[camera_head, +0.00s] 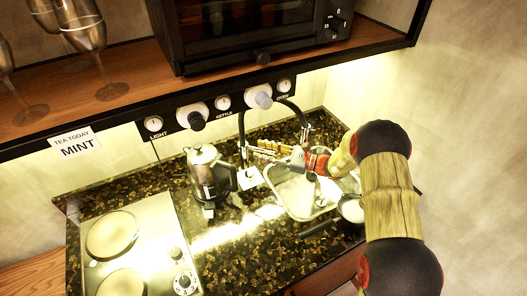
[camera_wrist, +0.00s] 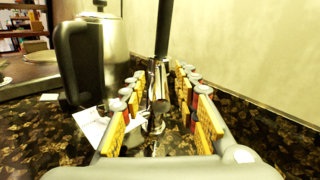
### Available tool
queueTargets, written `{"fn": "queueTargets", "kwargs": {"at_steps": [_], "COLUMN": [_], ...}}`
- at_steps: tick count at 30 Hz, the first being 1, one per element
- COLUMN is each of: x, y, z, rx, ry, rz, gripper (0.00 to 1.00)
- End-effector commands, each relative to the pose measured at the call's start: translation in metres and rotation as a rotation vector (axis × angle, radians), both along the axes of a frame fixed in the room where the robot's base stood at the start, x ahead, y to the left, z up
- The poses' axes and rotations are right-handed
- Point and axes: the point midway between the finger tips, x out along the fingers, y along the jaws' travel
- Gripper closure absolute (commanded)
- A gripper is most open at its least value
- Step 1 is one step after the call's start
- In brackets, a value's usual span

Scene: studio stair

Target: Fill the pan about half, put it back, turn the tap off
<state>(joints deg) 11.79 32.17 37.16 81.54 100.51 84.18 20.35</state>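The tap (camera_head: 242,135) is a tall black arched pipe; its chrome base (camera_wrist: 155,97) stands on the counter in the wrist view. My gripper (camera_head: 258,150) reaches left toward that base. In the wrist view, my gripper (camera_wrist: 158,100) is open, its yellow-padded fingers to either side of the chrome base; contact cannot be told. A small round pan (camera_head: 352,208) is at the right side of the sink, partly hidden by my arm, its dark handle toward the front left. Its water level cannot be told. The white sink (camera_head: 294,200) is partly covered by my arm.
A steel kettle (camera_head: 203,170) stands left of the tap and looms close in the wrist view (camera_wrist: 95,55). A white card (camera_head: 250,178) lies beside it. A hob (camera_head: 145,245) is at the left. A shelf with an oven (camera_head: 255,30) and glasses (camera_head: 85,35) overhangs the back.

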Motion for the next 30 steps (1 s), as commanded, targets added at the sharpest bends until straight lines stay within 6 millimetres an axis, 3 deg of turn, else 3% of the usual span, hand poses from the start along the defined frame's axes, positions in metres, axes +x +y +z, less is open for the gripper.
{"fn": "queueTargets", "kwargs": {"at_steps": [5, 18, 30], "x": [-0.003, -0.027, -0.030], "y": [-0.008, -0.064, -0.069], "z": [0.000, 0.000, -0.001], "rx": [0.000, 0.000, -0.001], "ry": [0.000, 0.000, 0.000], "rz": [-0.003, -0.002, 0.000], "gripper": [0.69, 0.69, 0.72]}}
